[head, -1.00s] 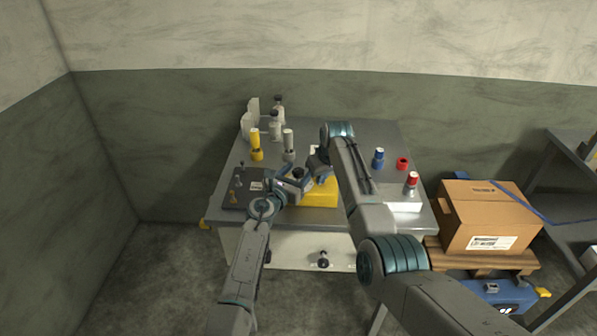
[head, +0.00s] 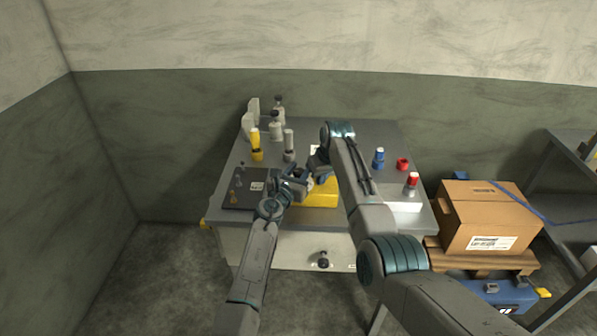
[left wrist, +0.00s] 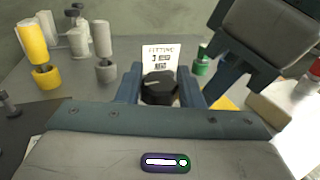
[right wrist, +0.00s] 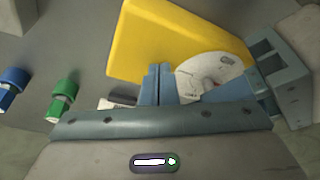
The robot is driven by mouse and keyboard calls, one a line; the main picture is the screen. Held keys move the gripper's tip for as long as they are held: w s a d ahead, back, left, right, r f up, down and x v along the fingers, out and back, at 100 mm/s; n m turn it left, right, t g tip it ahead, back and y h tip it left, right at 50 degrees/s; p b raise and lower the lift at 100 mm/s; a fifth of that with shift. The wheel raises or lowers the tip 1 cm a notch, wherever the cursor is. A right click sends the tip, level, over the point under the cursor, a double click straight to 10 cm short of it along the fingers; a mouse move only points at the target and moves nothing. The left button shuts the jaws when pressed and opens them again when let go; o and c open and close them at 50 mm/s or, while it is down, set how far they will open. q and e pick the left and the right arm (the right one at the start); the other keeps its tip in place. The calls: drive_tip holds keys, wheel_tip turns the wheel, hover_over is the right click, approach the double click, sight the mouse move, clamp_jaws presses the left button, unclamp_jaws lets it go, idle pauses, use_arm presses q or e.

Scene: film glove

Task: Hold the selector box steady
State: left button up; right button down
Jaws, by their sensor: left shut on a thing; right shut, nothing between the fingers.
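The selector box is a yellow box (head: 318,196) at the middle of the table; it also shows in the right wrist view (right wrist: 150,38). A white dial plate (right wrist: 222,68) with a small red mark lies on it. My left gripper (head: 298,178) is at the box's left side. In the left wrist view its fingers are shut on a round black knob (left wrist: 159,87); whether the knob touches the dial is unclear. My right gripper (right wrist: 158,68) is shut and empty, over the box beside the dial. In the head view my right arm hides part of the box.
A dark pad (head: 238,196) with small pegs is left of the box. Yellow (head: 256,146) and grey (head: 289,146) cylindrical parts stand behind. Blue (head: 379,158) and red (head: 403,163) parts sit on the right. A cardboard carton (head: 485,215) stands right of the table.

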use_arm(q)
drive_tip(key=shift+f+y, duration=0.1)
drive_tip(key=shift+y, duration=0.2)
drive_tip(key=o, duration=0.9)
drive_tip(key=shift+o, duration=0.2)
drive_tip(key=shift+h, duration=0.4)
